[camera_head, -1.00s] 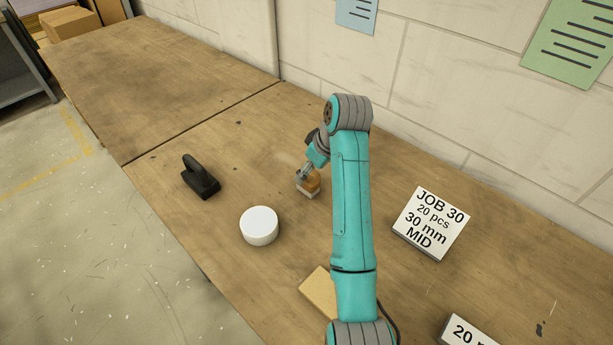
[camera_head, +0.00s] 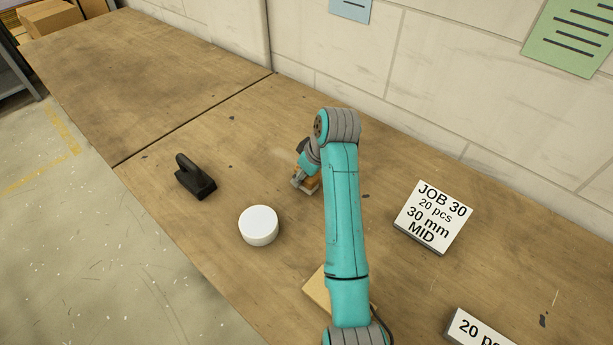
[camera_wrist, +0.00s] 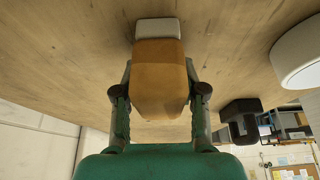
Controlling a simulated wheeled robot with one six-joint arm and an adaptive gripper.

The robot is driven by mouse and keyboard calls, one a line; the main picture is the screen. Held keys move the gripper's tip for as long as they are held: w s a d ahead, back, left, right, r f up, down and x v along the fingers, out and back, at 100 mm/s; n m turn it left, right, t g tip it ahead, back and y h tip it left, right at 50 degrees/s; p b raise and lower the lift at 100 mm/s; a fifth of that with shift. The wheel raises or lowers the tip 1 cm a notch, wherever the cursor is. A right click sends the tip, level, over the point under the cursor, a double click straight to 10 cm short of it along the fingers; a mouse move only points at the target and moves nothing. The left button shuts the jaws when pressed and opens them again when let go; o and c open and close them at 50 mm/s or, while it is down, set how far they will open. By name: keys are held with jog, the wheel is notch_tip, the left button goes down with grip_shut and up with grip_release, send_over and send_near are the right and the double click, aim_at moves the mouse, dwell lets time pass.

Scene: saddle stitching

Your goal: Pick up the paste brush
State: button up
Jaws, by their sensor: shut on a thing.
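The paste brush has an orange-brown wooden body and a pale block of bristles at its end. In the wrist view the paste brush (camera_wrist: 160,75) sits between the two fingers of my gripper (camera_wrist: 160,95), which is shut on the wooden body. In the head view the brush (camera_head: 311,184) shows beside my gripper (camera_head: 299,180), partly hidden by my arm. Whether its bristles touch the bench cannot be told.
A white round tub (camera_head: 259,226) and a black handled weight (camera_head: 195,177) stand left of the brush on the wooden bench (camera_head: 150,110). A tan block (camera_head: 317,290) lies partly under my arm. A JOB 30 card (camera_head: 433,217) stands at right.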

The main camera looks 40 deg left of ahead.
jog(key=shift+r, duration=0.1)
notch_tip(320, 180, up, 10)
jog(key=shift+f, duration=0.1)
jog(key=o, duration=0.7)
jog(key=c, duration=0.5)
